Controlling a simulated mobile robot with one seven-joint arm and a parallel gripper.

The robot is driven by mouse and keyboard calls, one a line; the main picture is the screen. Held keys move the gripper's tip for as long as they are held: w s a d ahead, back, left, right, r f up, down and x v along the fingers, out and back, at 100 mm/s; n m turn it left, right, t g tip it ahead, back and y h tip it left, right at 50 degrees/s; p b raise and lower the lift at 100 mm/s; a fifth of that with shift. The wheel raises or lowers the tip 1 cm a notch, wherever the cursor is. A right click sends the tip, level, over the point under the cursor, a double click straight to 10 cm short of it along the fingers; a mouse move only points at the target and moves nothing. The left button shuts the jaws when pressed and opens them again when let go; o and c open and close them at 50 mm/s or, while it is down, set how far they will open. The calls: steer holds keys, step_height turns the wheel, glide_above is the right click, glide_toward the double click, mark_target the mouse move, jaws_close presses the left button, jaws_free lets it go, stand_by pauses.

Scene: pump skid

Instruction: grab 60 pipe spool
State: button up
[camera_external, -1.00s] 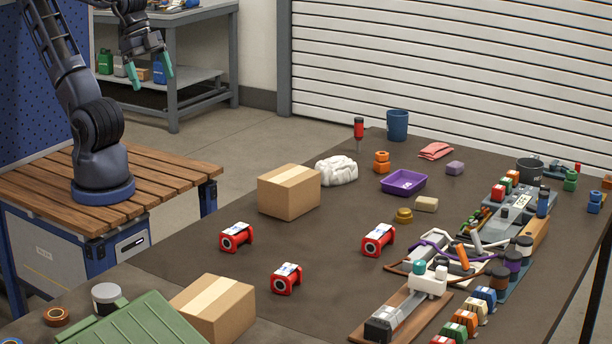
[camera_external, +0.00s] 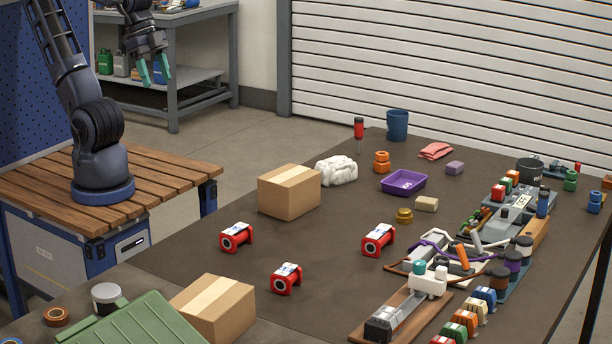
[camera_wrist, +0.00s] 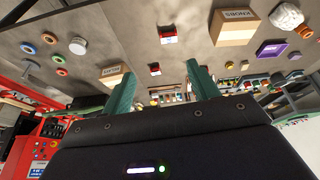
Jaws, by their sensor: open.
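Three red pipe spools with pale label tops stand on the dark table: one at the left (camera_external: 236,238), one nearer the front (camera_external: 286,279) and one to the right (camera_external: 379,240). Their label numbers are too small to read, so I cannot tell which is 60. My gripper (camera_external: 154,71) has green fingers that are apart and empty. It hangs high at the upper left, far from every spool. Its fingers also show in the wrist view (camera_wrist: 161,71).
Cardboard boxes stand behind the left spool (camera_external: 289,193) and at the front (camera_external: 213,309). A green case (camera_external: 140,322) is at front left. A purple tray (camera_external: 403,183) lies farther back. Fixtures and small parts crowd the right side. Bare table surrounds the spools.

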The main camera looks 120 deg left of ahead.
steer(key=w+d+n+g+h, duration=0.15)
steer(key=w+n, duration=0.35)
steer(key=w, duration=0.8)
steer(key=n+g+h, duration=0.2)
steer(key=n+h, duration=0.1)
steer(key=n, duration=1.1)
glide_above(287, 269)
steer(key=a, duration=0.3)
steer(key=f, duration=3.1)
steer(key=shift+s+d+f, duration=0.25)
steer(key=shift+s, duration=0.15)
steer(key=shift+d+x, duration=0.2)
steer(key=shift+x, duration=2.9)
steer(key=shift+w+r, duration=0.1)
steer(key=shift+r, duration=0.05)
steer(key=c, duration=1)
